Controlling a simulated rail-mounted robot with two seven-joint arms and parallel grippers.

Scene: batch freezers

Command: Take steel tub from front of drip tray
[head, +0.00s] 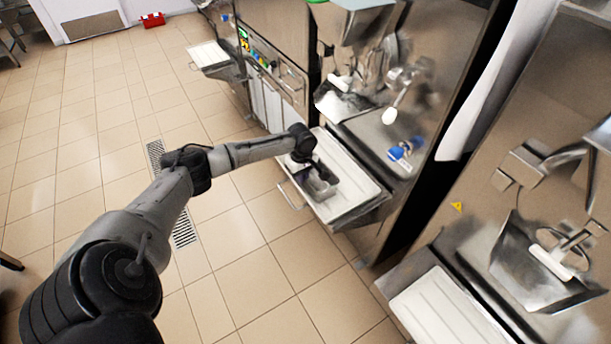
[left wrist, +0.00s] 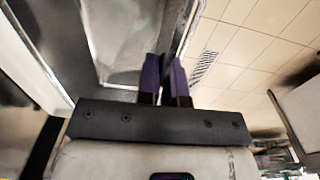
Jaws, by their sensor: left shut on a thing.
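The steel tub (head: 323,188) sits at the front part of the white drip tray (head: 352,183) of the middle freezer in the head view. My left gripper (head: 301,174) is at the tub's near left side, partly hidden by its own wrist. In the left wrist view the purple fingers of the left gripper (left wrist: 164,78) are shut on the tub's wall, and the tub's inside (left wrist: 125,40) shows at upper left. The drip tray also shows there (left wrist: 32,62). I cannot tell whether the tub still touches the tray. My right gripper is not in view.
The freezer's spout and lever (head: 398,95) stand over the back of the tray, with a blue item (head: 403,150) near them. Another freezer's tray (head: 445,305) is at lower right. Open tiled floor with a drain grate (head: 184,228) lies left.

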